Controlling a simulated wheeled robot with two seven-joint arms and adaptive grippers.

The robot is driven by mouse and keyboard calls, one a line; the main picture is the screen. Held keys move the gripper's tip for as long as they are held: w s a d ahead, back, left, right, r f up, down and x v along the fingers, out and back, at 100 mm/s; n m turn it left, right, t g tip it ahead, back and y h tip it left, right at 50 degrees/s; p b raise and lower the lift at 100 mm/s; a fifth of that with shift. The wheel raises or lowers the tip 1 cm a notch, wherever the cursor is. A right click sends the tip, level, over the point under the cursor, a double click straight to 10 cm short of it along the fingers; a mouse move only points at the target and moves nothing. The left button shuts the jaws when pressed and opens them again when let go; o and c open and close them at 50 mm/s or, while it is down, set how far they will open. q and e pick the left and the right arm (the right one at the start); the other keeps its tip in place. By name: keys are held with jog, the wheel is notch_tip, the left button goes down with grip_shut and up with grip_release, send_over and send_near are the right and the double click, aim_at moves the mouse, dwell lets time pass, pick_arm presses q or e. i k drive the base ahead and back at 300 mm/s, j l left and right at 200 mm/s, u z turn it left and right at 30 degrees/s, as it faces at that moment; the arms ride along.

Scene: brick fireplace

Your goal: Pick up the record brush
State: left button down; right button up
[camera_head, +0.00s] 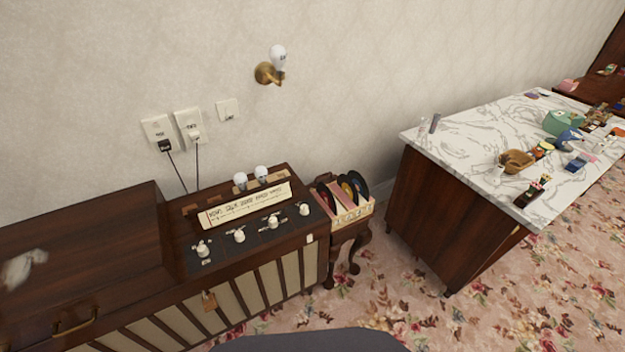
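I cannot make out a record brush for certain in the head view. Records (353,187) stand upright in a small pale rack (352,215) on a little wooden table right of the wooden console. A dark upright item (434,123) stands at the near left end of the marble-topped cabinet (463,141), too small to identify. Neither of my grippers is in view.
The wooden console (90,225) with white knobs, bulbs and a paper strip (246,205) fills the left. A blurred whitish thing (22,268) shows above its lid. Several small items, including a wooden bowl (516,161), crowd the marble top. Floral carpet (400,309) is clear in front.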

aim_at(324, 178)
jog(key=i+l+u, duration=0.25)
jog(key=l+u, duration=0.2)
jog(key=l, duration=0.2)
jog(key=i+l+u, duration=0.15)
jog(key=l+u, duration=0.3)
jog(key=l, duration=0.25)
jog(key=l+u, duration=0.45)
jog(key=l, duration=0.25)
